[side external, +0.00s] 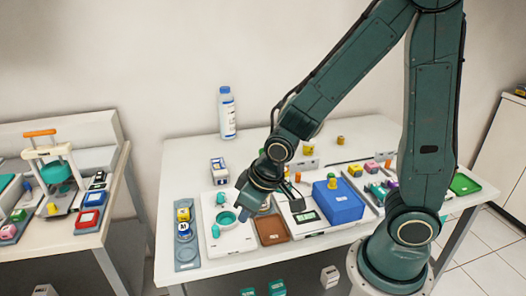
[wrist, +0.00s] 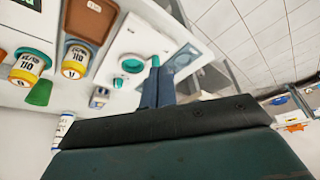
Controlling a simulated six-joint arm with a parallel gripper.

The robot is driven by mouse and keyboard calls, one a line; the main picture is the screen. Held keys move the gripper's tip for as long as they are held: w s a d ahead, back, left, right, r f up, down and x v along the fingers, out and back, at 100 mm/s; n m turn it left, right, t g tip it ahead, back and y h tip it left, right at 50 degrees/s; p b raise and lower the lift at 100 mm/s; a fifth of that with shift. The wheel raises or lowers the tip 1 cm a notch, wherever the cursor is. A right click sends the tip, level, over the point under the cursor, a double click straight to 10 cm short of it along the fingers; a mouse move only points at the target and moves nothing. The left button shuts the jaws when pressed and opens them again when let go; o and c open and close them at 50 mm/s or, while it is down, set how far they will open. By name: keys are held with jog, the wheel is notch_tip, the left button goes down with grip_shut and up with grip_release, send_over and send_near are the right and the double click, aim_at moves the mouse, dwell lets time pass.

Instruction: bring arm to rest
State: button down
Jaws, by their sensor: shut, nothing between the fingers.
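My gripper (side external: 246,208) is at the end of my bent arm, pointing down over the white board (side external: 236,243) on the table. Its fingers (wrist: 157,82) are together in the wrist view, with nothing held between them.
A brown tray (side external: 271,231) and a blue box (side external: 338,201) stand to the right. A grey tray (side external: 187,262) with jars is at the left. A tall bottle (side external: 227,113) stands behind. A side bench (side external: 108,235) is further left. Space above the table is open.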

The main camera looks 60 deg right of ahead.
jog(key=s+d+r, duration=0.2)
jog(key=s+r, duration=0.4)
jog(key=r, duration=0.2)
jog(key=s+d+r+m+t, duration=0.1)
jog(key=s+d+r, duration=0.2)
jog(key=s+r, duration=0.4)
jog(key=shift+s+d+r, duration=0.15)
jog(key=shift+d+r, duration=0.2)
jog(key=shift+r, duration=0.55)
